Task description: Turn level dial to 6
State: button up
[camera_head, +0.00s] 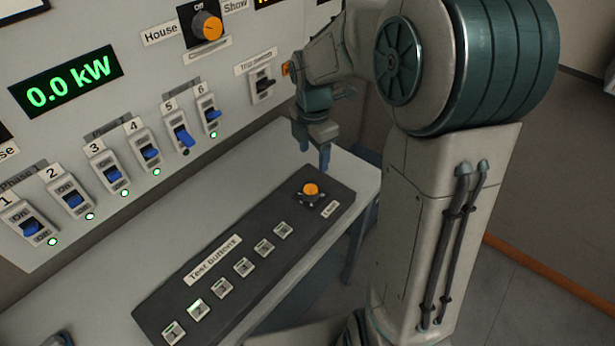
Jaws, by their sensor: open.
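The level dial (311,189) is an orange knob at the far right end of a dark button panel (255,240) on the desk. A small label beside it is too small to read surely, and the knob's setting cannot be made out. My gripper (325,163) points down above and slightly behind the dial, apart from it. It is open and empty; its fingers partly overlap in this view.
On the wall are numbered breaker switches (112,175), a trip switch (263,84), another orange knob (208,27) and a display (67,81) reading 0.0 kW. Bare desk (200,220) lies behind the panel.

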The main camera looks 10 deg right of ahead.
aim_at(311, 189)
jog(key=f+n, duration=0.1)
jog(key=f, duration=0.4)
jog(key=w+f+n, duration=0.1)
jog(key=f, duration=0.4)
jog(key=w+f+n+p, duration=0.1)
jog(key=f, duration=0.4)
jog(key=shift+w+f, duration=0.2)
jog(key=shift+f, duration=0.15)
jog(key=c, duration=1)
